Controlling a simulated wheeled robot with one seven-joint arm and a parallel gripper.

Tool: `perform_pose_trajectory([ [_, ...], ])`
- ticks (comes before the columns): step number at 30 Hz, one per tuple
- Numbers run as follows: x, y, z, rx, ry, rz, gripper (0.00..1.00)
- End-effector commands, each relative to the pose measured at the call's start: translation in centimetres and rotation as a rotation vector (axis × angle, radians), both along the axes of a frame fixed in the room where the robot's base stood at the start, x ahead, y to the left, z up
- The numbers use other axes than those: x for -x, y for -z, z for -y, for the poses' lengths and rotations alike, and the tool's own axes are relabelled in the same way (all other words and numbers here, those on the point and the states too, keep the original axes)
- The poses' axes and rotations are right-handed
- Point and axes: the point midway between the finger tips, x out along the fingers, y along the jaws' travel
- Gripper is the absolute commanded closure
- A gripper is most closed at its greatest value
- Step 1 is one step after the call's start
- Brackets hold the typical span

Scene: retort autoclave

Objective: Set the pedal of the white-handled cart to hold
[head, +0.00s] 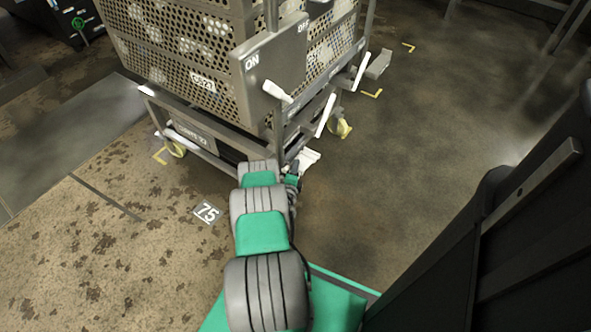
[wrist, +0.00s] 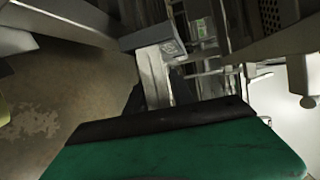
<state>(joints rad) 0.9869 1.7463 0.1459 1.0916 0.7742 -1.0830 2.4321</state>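The cart with white handles (head: 326,115) stands at the top centre of the head view and carries a perforated metal basket (head: 185,50). A white, pedal-like piece (head: 308,159) shows low at the cart's near right corner, partly behind my arm. My gripper (head: 293,181) is down at that corner, small and mostly hidden by my arm links. In the wrist view, a pale grey block with a flat plate (wrist: 155,62) lies just beyond the green and black gripper body. I cannot tell whether they touch. The fingers are not clear, and the pedal's setting cannot be read.
An ON/OFF panel (head: 268,68) with a white lever is on the basket's near corner. Yellow casters (head: 343,128) stand under the cart. Another grey pedal-like piece (head: 379,64) is farther back. A dark structure (head: 490,240) fills the right. Floor left of my arm is open around the 75 mark (head: 207,212).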

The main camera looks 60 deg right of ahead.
Motion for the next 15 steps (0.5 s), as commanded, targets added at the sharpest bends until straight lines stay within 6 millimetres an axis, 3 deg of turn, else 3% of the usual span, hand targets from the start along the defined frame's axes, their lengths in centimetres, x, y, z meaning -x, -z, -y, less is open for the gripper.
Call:
perform_pose_trajectory([
  [10, 0.00, 0.01, -0.02, 0.000, 0.000, 0.000, 1.00],
  [15, 0.00, 0.02, -0.02, 0.000, 0.000, 0.000, 1.00],
])
